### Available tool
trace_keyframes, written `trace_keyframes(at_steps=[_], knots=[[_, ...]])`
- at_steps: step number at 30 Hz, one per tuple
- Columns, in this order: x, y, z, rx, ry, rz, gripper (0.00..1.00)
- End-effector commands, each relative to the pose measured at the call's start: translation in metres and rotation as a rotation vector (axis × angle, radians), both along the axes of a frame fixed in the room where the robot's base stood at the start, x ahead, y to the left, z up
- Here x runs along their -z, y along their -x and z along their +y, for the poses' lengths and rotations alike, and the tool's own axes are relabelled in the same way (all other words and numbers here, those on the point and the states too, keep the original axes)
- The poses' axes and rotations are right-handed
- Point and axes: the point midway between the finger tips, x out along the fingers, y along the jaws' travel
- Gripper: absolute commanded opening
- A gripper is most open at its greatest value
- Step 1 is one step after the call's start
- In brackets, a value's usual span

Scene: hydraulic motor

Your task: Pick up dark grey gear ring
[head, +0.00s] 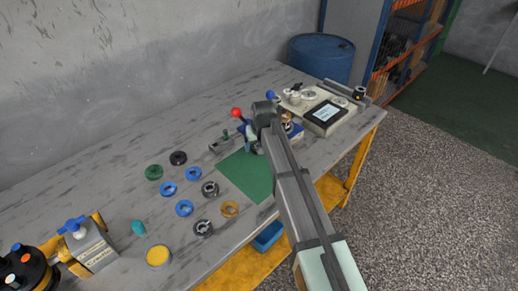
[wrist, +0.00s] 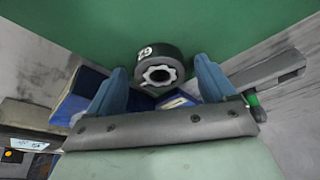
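In the wrist view a dark grey gear ring (wrist: 158,71) with a toothed hole and a white number on its side shows between my gripper's two blue fingertips (wrist: 161,65). Gaps show between the ring and both fingers. In the head view my gripper (head: 253,142) is low at the far right edge of the green mat (head: 239,177), and this ring is not clearly seen there. Other dark grey rings lie on the table left of the mat, one (head: 209,188) nearer the mat and one (head: 203,228) towards the front.
A black ring (head: 178,158), a green ring (head: 153,172), several blue rings (head: 184,208) and an orange-brown ring (head: 229,209) lie on the grey table (head: 110,190). A lever device with a red knob (head: 237,113) stands by my gripper. A device with a screen (head: 325,112) stands behind right.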

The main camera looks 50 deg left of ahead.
Motion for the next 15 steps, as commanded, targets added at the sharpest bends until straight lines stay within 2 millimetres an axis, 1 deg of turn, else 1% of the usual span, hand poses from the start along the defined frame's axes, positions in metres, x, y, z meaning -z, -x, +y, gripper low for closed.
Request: trace_keyframes(at_steps=[1, 2, 15], knots=[[-0.0001, 0.0001, -0.0001, 0.0, 0.0, 0.0, 0.78], [-0.0001, 0.0001, -0.0001, 0.0, 0.0, 0.0, 0.75], [-0.0001, 0.0001, -0.0002, 0.0, 0.001, 0.001, 0.33]])
